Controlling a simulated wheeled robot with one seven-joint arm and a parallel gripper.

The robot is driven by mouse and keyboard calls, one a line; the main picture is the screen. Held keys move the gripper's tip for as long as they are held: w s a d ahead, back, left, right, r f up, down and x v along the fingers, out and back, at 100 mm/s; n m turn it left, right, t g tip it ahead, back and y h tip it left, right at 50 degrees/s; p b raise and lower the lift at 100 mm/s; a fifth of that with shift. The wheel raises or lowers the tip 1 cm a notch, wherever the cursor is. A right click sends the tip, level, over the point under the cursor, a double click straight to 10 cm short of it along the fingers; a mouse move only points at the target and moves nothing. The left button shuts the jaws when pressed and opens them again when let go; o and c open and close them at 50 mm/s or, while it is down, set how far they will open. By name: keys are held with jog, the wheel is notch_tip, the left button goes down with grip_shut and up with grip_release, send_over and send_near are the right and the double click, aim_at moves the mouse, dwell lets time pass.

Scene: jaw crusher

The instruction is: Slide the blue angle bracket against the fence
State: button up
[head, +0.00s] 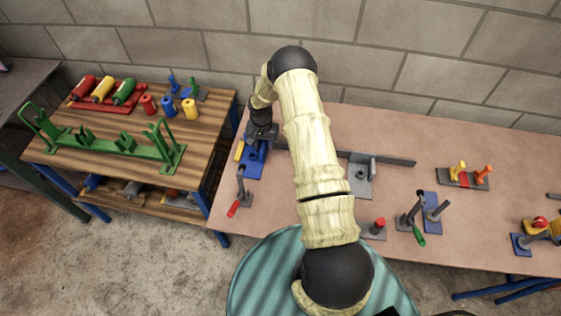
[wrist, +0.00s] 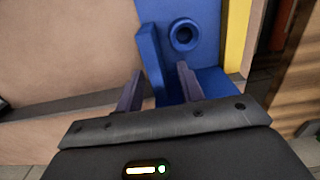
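The blue angle bracket (head: 252,163) is at the left end of the pinkish bench, partly hidden by my arm. In the wrist view the bracket (wrist: 205,52) shows a flat plate with a round hole and an upright flange. My gripper (head: 258,140) is low over the bracket. Contact cannot be told.
A grey angle bracket (head: 359,187) sits at the bar. A yellow strip (head: 239,150) is beside the blue bracket. A red-handled clamp (head: 240,195) stands in front of it. Further right are a green-handled clamp (head: 412,218) and a grey block with a red top (head: 374,229).

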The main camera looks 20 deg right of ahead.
jog(key=shift+r+p, duration=2.05)
jog(key=shift+r, duration=1.9)
jog(key=shift+r, duration=0.15)
jog(key=s+a+r+n+t, duration=0.15)
jog(key=s+r, duration=0.25)
jog(key=r, duration=0.5)
jog(key=s+a+r+n, duration=0.25)
jog(key=s+r, duration=0.25)
jog(key=r, duration=0.3)
jog(key=s+a+r+n, duration=0.1)
jog(key=s+a+r, duration=0.1)
jog(key=s+r, duration=0.3)
jog(key=s+a+r+n+t, duration=0.1)
jog(key=s+r, duration=0.3)
jog(key=s, duration=0.8)
jog(key=shift+s+a+r+n, duration=0.2)
jog(key=shift+a+r+n, duration=0.2)
jog(key=shift+a, duration=0.1)
